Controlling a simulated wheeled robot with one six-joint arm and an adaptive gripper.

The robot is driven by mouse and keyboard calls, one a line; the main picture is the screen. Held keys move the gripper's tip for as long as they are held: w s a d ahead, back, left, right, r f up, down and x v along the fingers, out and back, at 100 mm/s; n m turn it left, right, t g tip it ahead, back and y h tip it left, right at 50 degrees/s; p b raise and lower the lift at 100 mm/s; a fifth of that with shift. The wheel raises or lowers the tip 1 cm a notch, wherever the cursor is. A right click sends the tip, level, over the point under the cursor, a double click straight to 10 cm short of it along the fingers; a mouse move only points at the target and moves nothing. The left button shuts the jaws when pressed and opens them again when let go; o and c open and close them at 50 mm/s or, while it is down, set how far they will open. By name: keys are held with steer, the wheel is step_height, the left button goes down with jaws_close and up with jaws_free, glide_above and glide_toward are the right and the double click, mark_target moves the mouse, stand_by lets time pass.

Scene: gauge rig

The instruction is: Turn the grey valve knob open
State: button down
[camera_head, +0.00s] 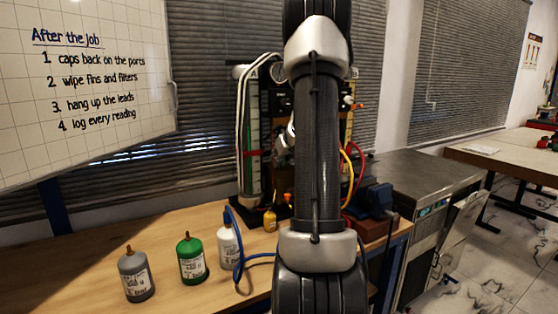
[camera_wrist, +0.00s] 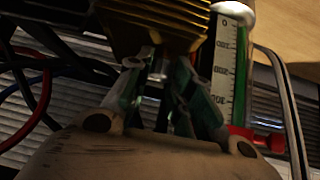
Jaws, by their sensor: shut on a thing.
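The gauge rig (camera_head: 253,135) stands at the back of the wooden bench, with its middle hidden behind my arm in the head view. In the wrist view, a brass-coloured finned body (camera_wrist: 160,22) fills the top. My gripper (camera_wrist: 158,62) is just below it, its two fingers close together on a small dark grey piece between the tips. This appears to be the grey valve knob (camera_wrist: 158,66), mostly hidden by the fingers; its turn angle cannot be read. A white scale tube (camera_wrist: 233,65) stands to the right.
Grey (camera_head: 135,277), green (camera_head: 191,259) and white (camera_head: 228,246) bottles stand on the bench, near a blue hose (camera_head: 238,262). Red and yellow hoses (camera_head: 347,170) hang right of my arm. A steel cabinet (camera_head: 415,172) is at right. The bench's left end is clear.

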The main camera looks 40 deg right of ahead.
steer(key=n+y, duration=0.3)
steer(key=n, duration=0.1)
steer(key=shift+s+d, duration=0.1)
steer(key=shift+d, duration=0.2)
steer(key=n+y, duration=0.3)
steer(key=n, duration=0.2)
steer(key=shift+d+g+y, duration=0.1)
steer(key=shift+g+y, duration=0.3)
steer(key=c, duration=1.3)
jaws_free()
steer(key=shift+o, duration=0.2)
